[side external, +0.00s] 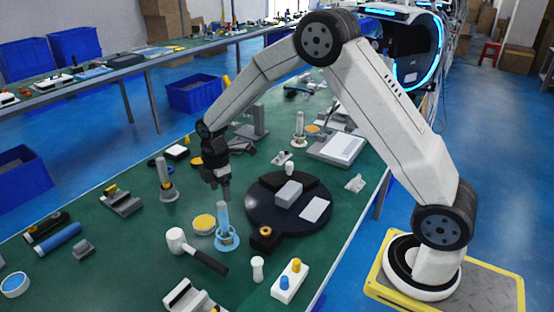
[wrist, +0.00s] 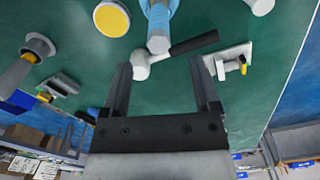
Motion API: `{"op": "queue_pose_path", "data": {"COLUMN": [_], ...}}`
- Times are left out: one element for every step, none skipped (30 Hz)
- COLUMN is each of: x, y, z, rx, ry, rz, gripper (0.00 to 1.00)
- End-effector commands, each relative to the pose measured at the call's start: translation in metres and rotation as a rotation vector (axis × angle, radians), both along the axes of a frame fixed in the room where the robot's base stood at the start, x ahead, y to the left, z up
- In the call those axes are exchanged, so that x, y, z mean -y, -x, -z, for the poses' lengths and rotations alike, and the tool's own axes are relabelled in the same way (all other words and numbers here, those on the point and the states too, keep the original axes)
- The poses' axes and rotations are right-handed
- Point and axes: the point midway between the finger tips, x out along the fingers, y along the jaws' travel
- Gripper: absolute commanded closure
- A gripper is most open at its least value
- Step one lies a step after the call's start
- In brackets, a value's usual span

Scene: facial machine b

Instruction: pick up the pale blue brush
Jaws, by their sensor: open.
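The pale blue brush (side external: 222,216) stands upright in a round blue base on the green table. In the wrist view the brush (wrist: 160,22) is at the top centre, its grey end toward my gripper and its top edge cut off by the frame. My gripper (side external: 217,190) points down just above the brush and slightly to its left in the side view. The wrist view shows its two fingers (wrist: 160,66) spread wide with nothing held between them. The brush lies beyond the fingertips in that view. Whether a finger touches it cannot be told.
A mallet with a white head (side external: 176,240) and black handle lies in front of the brush. A yellow-topped round dish (side external: 204,224) is to its left. A dark round platter (side external: 328,224) with grey blocks is to its right. A grey upright post (side external: 165,182) stands farther left.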

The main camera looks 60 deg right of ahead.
Motion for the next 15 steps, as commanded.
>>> {"op": "queue_pose_path", "data": {"x": [0.0,0.0,0.0,0.0,0.0,0.0,0.0,0.0,0.0,0.0,0.0,0.0,0.0,0.0,0.0], "y": [0.0,0.0,0.0,0.0,0.0,0.0,0.0,0.0,0.0,0.0,0.0,0.0,0.0,0.0,0.0], "z": [0.002,0.004,0.007,0.009,0.012,0.016,0.018,0.02,0.023,0.024,0.025,0.025,0.025,0.025,0.025], "rx": [-0.001,-0.001,-0.001,-0.001,-0.001,-0.002,-0.002,-0.002,-0.001,0.0,0.0,0.001,0.001,0.001,0.001], "ry": [0.0,0.0,0.0,0.0,0.0,0.0,0.0,0.0,0.0,0.0,0.0,0.0,0.0,0.0,0.0], "rz": [0.001,0.001,0.001,0.001,0.001,0.001,0.002,0.002,0.002,0.002,0.002,0.002,0.002,0.002,0.002], "gripper": [0.21,0.21,0.21,0.21,0.21,0.21,0.21,0.21,0.21,0.21,0.21,0.21,0.21,0.21,0.21]}}
